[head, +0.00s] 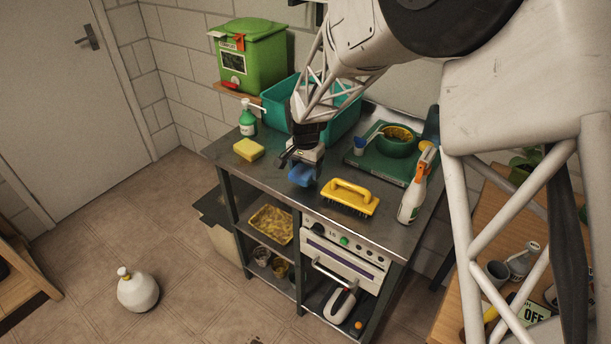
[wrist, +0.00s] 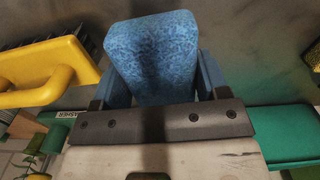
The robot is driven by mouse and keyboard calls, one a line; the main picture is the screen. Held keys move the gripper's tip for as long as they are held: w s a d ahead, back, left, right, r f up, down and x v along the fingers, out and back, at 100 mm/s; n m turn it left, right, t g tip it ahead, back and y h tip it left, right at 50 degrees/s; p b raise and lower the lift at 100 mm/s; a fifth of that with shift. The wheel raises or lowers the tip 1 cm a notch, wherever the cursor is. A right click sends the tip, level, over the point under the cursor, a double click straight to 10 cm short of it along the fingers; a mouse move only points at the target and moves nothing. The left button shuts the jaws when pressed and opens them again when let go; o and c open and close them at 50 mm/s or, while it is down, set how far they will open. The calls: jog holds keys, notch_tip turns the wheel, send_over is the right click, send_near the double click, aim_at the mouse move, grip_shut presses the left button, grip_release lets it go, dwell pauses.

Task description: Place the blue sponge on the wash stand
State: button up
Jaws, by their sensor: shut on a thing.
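My gripper (head: 298,160) is shut on the blue sponge (head: 302,176) and holds it at the steel-topped stand (head: 285,205), which I take to be the wash stand. The sponge is over the bare worktop between the yellow sponge and the yellow brush. Whether it touches the top I cannot tell. In the wrist view the blue sponge (wrist: 155,55) stands out between the fingers of my gripper (wrist: 158,88), with grey metal surface behind it.
A yellow sponge (head: 249,149) and green pump bottle (head: 247,118) are to the left. A yellow-handled brush (head: 349,197) and spray bottle (head: 412,195) are to the right. Behind are a teal basin (head: 277,98) and a green tray (head: 362,163) with a bowl (head: 397,144).

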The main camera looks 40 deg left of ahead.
aim_at(306, 167)
jog(key=shift+f, duration=1.4)
jog(key=shift+f, duration=0.15)
jog(key=o, duration=0.9)
notch_tip(306, 167, up, 12)
jog(key=shift+r, duration=0.15)
jog(key=shift+d, duration=0.1)
